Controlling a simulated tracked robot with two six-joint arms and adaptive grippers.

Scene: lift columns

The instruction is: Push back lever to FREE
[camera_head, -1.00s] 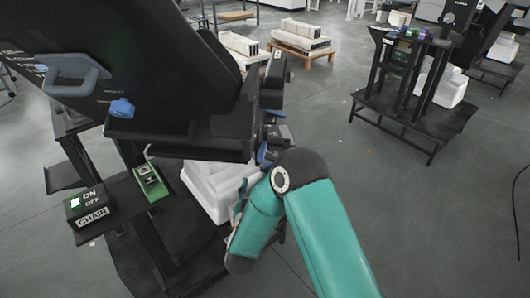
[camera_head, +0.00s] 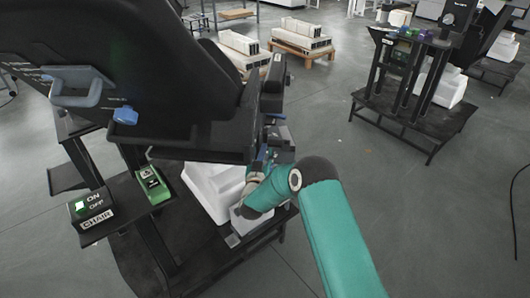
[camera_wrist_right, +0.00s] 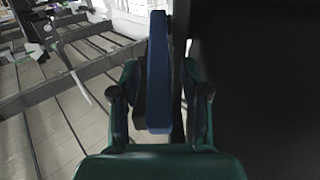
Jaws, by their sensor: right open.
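The back lever appears to be the blue lever (camera_wrist_right: 158,70), which stands upright near the middle of the right wrist view. My right gripper (camera_wrist_right: 161,93) is open, with one green finger on each side of the blue lever. Whether either finger touches it, I cannot tell. In the head view the gripper is at the right side of the dark chair (camera_head: 190,70), below the armrest, and its fingers are mostly hidden. The lever's labels, including FREE, cannot be made out. My left gripper is not in view.
A dark panel (camera_wrist_right: 260,90) fills the right of the wrist view, close to the gripper. A box marked ON, OFF and CHAIR (camera_head: 92,212) and a green switch (camera_head: 153,185) stand at the left. White blocks (camera_head: 215,190) sit below the seat.

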